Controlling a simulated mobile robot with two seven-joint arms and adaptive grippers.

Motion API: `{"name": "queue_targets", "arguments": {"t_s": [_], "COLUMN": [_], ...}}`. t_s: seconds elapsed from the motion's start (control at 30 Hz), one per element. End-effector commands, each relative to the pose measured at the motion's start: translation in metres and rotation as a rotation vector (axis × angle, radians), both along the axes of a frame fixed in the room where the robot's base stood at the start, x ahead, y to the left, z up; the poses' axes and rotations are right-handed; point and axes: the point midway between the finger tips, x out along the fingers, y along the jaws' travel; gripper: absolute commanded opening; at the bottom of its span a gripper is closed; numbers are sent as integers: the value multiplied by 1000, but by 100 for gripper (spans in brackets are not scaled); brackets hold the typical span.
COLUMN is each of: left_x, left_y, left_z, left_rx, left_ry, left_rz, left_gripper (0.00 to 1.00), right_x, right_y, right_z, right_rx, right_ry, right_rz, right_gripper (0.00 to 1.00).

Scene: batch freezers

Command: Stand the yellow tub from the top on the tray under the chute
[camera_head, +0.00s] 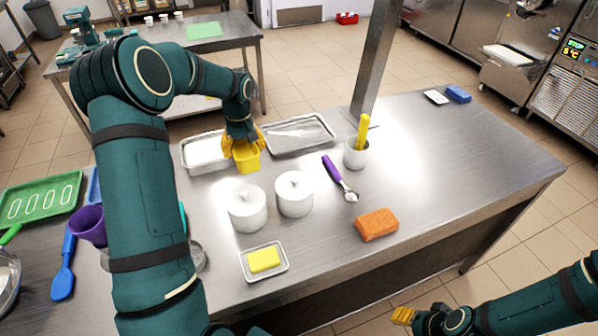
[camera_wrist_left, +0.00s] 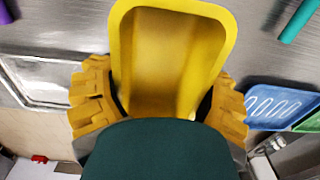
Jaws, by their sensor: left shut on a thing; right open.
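The yellow tub (camera_head: 247,161) is at the back left of the steel counter, between two shallow metal trays in the head view. My left gripper (camera_head: 242,142) is shut on the yellow tub from above. In the left wrist view the tub (camera_wrist_left: 168,60) sits between the yellow fingers, its open top facing the camera, and looks empty. Whether its base touches the counter I cannot tell. My right gripper (camera_head: 403,315) is open and empty, low at the front right, off the counter.
A metal post (camera_head: 375,60) rises behind.

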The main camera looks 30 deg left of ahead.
Motion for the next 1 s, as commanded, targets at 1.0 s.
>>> {"name": "queue_targets", "arguments": {"t_s": [1.0], "left_x": [20], "left_y": [-24], "left_z": [-94], "left_rx": [13], "left_ry": [18], "left_rz": [-1], "left_gripper": [35], "right_x": [0], "right_y": [1], "right_z": [-28], "right_rx": [-5], "right_ry": [1], "right_rz": [0], "right_gripper": [47]}}
